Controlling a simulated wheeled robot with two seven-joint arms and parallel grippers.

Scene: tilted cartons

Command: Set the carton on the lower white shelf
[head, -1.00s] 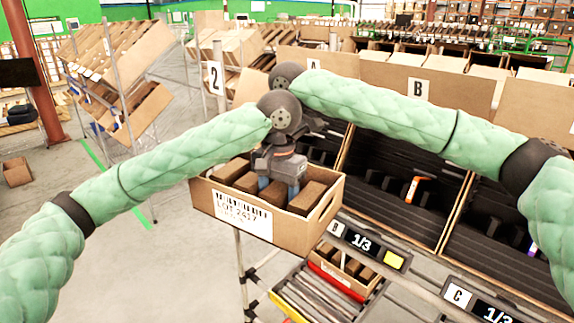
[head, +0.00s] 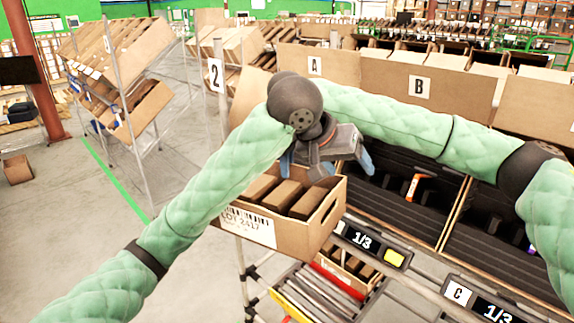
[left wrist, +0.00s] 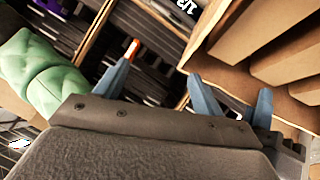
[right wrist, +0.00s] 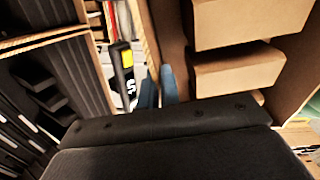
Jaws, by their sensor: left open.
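The brown carton (head: 318,240) with a printed label and dark brown boxes inside is at the centre of the head view. Its wall and boxes fill the right of the left wrist view (left wrist: 225,48). My left gripper (head: 328,165) is open above the carton's right side, apart from it; its blue fingers (left wrist: 160,92) are empty. I cannot clearly pick out the lower white shelf.
Below right, a lower rack level holds grey rollers (head: 318,292) and a small carton (head: 345,270). A display bar (head: 365,242) runs beside the carton. Dark sloped bins (head: 400,205) lie to the right. Open floor (head: 75,215) lies left. My forearms cross close together above the carton.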

